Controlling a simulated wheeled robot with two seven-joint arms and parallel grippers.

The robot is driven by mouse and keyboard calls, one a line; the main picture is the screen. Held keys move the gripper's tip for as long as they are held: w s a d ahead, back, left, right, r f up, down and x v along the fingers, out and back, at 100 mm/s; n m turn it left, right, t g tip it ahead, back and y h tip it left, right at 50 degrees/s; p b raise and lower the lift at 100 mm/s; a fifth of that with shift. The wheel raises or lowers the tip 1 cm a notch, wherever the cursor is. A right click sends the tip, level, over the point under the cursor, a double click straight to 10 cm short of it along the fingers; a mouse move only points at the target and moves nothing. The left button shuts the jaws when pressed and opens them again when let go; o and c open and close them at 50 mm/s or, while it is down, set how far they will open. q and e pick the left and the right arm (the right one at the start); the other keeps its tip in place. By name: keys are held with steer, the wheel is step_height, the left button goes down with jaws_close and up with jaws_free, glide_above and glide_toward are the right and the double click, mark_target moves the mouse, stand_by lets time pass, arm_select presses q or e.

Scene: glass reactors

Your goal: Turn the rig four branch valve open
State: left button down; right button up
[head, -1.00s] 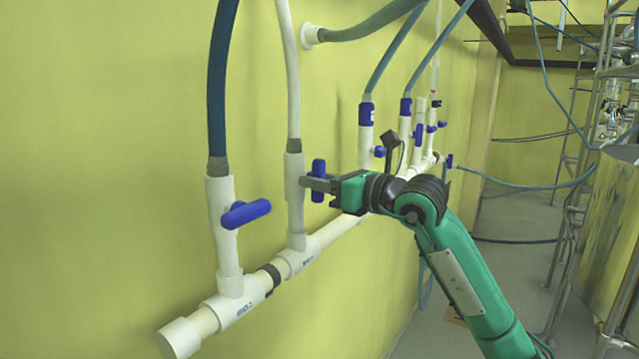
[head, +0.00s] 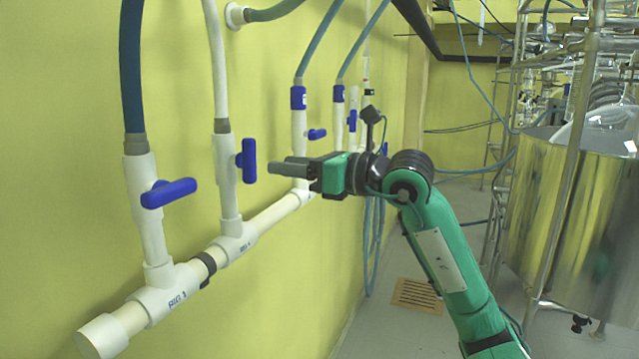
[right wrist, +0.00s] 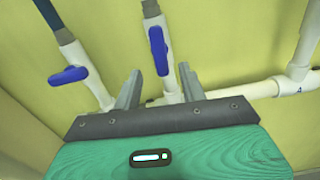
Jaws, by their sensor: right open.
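Several white branch pipes with blue valve handles rise from a white pipe along the yellow wall. The second branch from the front has a blue handle (head: 247,161) standing upright, in line with its pipe; its label is too small to read surely. My right gripper (head: 290,168) is open and empty, to the right of this handle and apart from it. In the right wrist view the handle (right wrist: 158,50) appears between the open fingers (right wrist: 158,86), beyond their tips. The nearest branch's handle (head: 169,193) lies crosswise to its pipe. My left gripper is out of view.
A third branch has a crosswise blue handle (head: 316,134) behind my right gripper. Further branches stand beyond it. A shiny metal vessel (head: 570,215) in a tube frame stands at the right. A floor grate (head: 416,295) lies in clear floor.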

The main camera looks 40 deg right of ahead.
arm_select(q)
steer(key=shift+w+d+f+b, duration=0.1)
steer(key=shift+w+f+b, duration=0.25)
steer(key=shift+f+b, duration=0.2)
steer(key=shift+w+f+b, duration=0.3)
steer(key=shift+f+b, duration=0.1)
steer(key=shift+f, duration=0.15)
arm_select(e)
steer(key=v, duration=0.5)
steer(key=shift+s, duration=0.15)
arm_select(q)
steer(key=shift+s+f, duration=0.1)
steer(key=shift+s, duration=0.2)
arm_select(e)
steer(key=shift+d, duration=0.1)
